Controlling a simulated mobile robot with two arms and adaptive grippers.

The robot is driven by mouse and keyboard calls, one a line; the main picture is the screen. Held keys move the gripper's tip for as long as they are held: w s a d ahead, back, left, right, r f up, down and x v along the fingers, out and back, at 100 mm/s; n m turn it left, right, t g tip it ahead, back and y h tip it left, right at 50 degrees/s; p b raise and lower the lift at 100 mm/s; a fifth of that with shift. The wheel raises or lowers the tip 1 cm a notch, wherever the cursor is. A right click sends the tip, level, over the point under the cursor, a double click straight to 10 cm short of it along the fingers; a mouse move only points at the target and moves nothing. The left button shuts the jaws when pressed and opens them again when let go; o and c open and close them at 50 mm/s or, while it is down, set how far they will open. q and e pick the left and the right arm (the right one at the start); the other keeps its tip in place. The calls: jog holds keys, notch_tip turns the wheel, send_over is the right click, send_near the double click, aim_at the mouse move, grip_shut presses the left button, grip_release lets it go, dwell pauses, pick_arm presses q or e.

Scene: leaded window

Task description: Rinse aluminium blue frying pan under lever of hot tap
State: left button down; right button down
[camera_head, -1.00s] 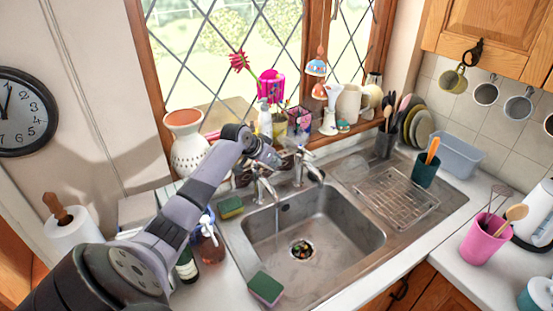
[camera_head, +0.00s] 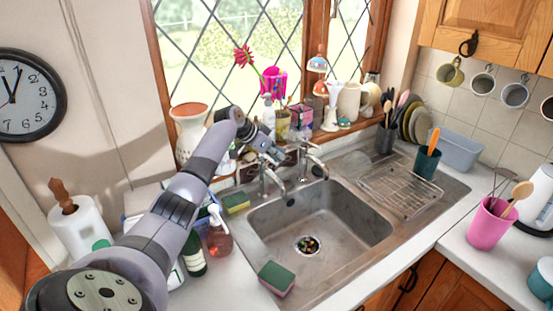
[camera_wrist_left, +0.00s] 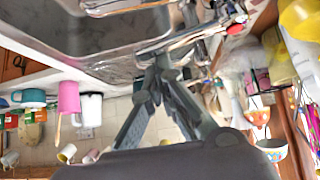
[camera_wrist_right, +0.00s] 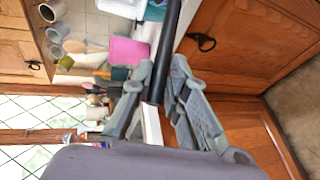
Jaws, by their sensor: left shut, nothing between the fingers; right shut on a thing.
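Two chrome taps, the left one (camera_head: 265,183) and the right one (camera_head: 314,162), stand at the back of the steel sink (camera_head: 352,240). My left gripper (camera_head: 277,154) is at the top of the left tap, close to its lever; I cannot tell if they touch. In the left wrist view, its fingers (camera_wrist_left: 160,68) are shut and empty beside chrome tap parts (camera_wrist_left: 190,38). My right gripper (camera_wrist_right: 156,82) is shut on a black bar-like handle (camera_wrist_right: 168,45), seemingly the frying pan's. The pan's blue body is in no view.
The sink basin is empty apart from its drain (camera_head: 307,245). A green sponge (camera_head: 276,277) lies at the front rim, another (camera_head: 236,202) behind. A soap bottle (camera_head: 218,236) stands left. A wire rack (camera_head: 402,192) is on the drainer; a pink pot (camera_head: 488,224) stands right.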

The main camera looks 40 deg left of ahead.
pick_arm(q)
jog(key=shift+s, duration=0.2)
jog(key=v, duration=1.1)
jog(key=shift+s+r, duration=0.25)
jog(key=shift+r, duration=0.1)
